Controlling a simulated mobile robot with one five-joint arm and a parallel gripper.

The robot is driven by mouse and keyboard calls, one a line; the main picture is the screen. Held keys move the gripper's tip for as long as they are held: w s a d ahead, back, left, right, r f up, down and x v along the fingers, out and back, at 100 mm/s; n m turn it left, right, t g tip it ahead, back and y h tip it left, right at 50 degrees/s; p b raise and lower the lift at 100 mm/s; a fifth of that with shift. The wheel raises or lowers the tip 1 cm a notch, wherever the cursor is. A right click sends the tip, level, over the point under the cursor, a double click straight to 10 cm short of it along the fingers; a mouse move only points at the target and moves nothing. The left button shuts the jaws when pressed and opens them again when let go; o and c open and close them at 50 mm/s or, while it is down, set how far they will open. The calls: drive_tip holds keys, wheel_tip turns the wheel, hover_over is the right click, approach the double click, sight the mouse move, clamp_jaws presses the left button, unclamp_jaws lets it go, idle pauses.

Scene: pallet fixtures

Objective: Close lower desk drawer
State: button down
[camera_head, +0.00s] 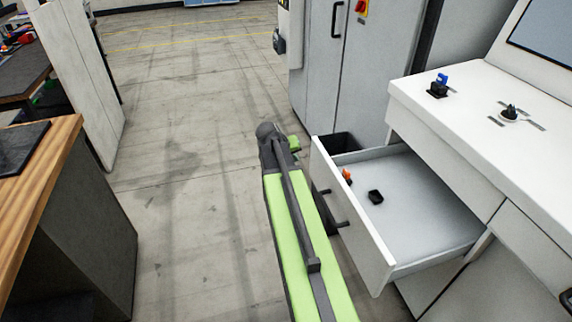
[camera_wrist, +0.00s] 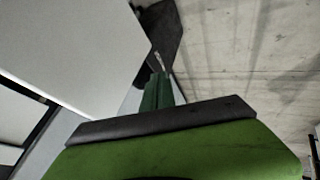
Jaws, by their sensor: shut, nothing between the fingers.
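A white desk drawer (camera_head: 352,222) is pulled well out of the white desk (camera_head: 440,150) on the right. Its front panel faces left and carries a dark bar handle (camera_head: 335,207). An orange piece (camera_head: 347,176) and a small black piece (camera_head: 376,197) lie inside it. My green arm reaches forward along the outside of the drawer front. My gripper (camera_head: 294,144) is by the far corner of that front, mostly hidden behind my wrist. In the wrist view its green fingers (camera_wrist: 157,90) are together and empty, beside a white surface at left. Contact cannot be told.
A grey cabinet (camera_head: 340,75) stands beyond the drawer, with a dark bin (camera_head: 345,142) between them. A wooden-topped bench (camera_head: 45,170) and a white panel (camera_head: 82,75) stand on the left. The concrete floor (camera_head: 190,150) between is clear.

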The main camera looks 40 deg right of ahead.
drive_tip(key=shift+s+d+f, duration=0.2)
drive_tip(key=shift+d, duration=0.55)
drive_tip(key=shift+s+d+f, duration=0.15)
drive_tip(key=shift+s+d, duration=0.1)
drive_tip(key=shift+d, duration=0.5)
drive_tip(key=shift+s+d+f, duration=0.2)
drive_tip(key=shift+d, duration=0.55)
